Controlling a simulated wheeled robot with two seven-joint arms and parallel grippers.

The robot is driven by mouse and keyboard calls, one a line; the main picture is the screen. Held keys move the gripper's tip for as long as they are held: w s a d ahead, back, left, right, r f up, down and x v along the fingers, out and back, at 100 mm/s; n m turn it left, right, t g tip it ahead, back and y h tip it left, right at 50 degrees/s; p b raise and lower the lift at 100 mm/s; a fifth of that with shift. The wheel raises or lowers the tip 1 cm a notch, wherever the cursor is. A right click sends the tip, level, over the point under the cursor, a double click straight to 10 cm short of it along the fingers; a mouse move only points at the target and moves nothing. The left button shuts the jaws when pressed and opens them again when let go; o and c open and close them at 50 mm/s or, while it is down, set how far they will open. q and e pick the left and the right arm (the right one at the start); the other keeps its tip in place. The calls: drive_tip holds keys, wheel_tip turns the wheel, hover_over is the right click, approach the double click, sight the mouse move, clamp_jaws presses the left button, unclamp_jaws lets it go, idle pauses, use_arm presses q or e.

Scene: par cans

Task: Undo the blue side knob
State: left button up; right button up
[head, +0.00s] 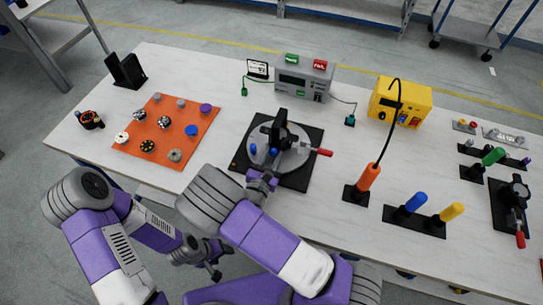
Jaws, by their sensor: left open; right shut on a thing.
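A fixture with a round grey plate (262,155), a black upright clamp and a red-tipped lever (324,152) stands on a black base (300,180) at the table's middle. Small blue knobs show on it, one at the left (253,150) and one nearer the middle (274,152). My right gripper (268,174) is at the fixture's near side, shut on what appears to be the blue side knob; the fingers hide the contact. My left gripper (215,271) is open and empty, low in front of the table's near edge, away from the fixture.
An orange mat (150,117) with several knobs lies left. A grey meter box (302,78) and a yellow box (400,102) stand behind. An orange-handled tool (369,178) stands right, beside blue (415,202) and yellow handles. Bare table lies between mat and fixture.

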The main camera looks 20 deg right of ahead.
drive_tip(key=n+p, duration=0.2)
drive_tip(key=p, duration=0.1)
drive_tip(key=shift+r, duration=0.25)
drive_tip(key=shift+f+n+p, duration=0.15)
drive_tip(key=shift+n+p, duration=0.45)
drive_tip(key=shift+n, duration=0.5)
drive_tip(key=shift+f, duration=0.1)
drive_tip(key=o, duration=1.1)
drive_tip(key=shift+c, duration=0.2)
drive_tip(key=shift+a, duration=0.1)
drive_tip(key=v, duration=0.7)
drive_tip(key=shift+s+a+p, duration=0.15)
drive_tip(key=shift+s+p, duration=0.05)
drive_tip(key=shift+p, duration=0.1)
